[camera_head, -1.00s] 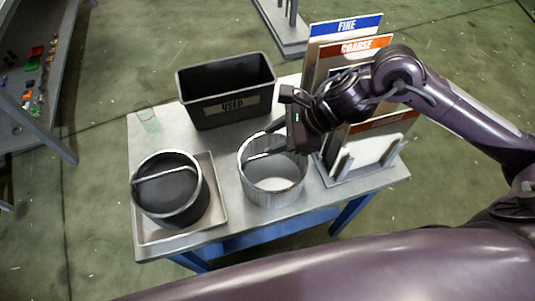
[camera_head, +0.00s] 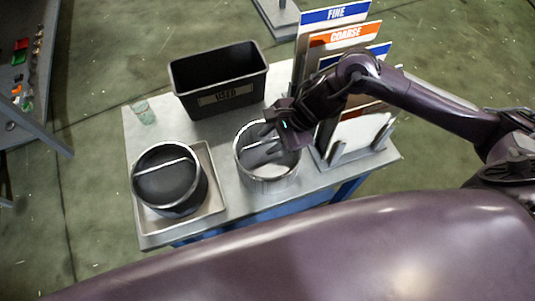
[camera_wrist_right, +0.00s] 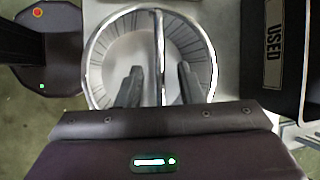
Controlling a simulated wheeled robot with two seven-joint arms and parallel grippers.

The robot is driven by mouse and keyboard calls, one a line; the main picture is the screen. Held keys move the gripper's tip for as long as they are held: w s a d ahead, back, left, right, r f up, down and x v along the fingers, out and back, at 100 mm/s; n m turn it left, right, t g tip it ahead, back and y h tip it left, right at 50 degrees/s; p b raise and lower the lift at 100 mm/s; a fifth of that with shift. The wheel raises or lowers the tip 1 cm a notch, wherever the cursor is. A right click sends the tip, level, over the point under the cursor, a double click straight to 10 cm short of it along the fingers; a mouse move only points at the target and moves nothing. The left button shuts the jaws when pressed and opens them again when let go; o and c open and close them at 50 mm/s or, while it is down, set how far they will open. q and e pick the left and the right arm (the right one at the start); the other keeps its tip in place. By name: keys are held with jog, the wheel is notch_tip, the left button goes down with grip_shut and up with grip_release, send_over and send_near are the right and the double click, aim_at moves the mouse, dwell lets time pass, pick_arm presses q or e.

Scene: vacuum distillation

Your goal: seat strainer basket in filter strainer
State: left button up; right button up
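A pale metal round basket (camera_head: 268,178) with ribbed inner walls and a thin bar across its top stands on the table; it looks like the strainer basket. In the right wrist view the basket (camera_wrist_right: 204,48) lies below my right gripper. My right gripper (camera_head: 262,147) is open. Its fingers (camera_wrist_right: 158,82) sit apart on either side of the bar (camera_wrist_right: 158,35), with gaps showing. A dark round vessel (camera_head: 171,205) with a bar across its top stands in a shallow tray at the left; I cannot tell whether it is the filter strainer. My left gripper is out of view.
A black bin (camera_head: 222,97) marked USED stands behind the basket. A rack with FINE (camera_head: 335,13) and COARSE (camera_head: 345,34) panels stands close on the right. A small clear glass (camera_head: 144,113) is at the back left. The tray (camera_head: 217,204) lies near the basket.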

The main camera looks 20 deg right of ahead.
jog(key=shift+c, duration=0.4)
grip_shut()
jog(key=shift+w+r, duration=0.1)
dwell(0.8)
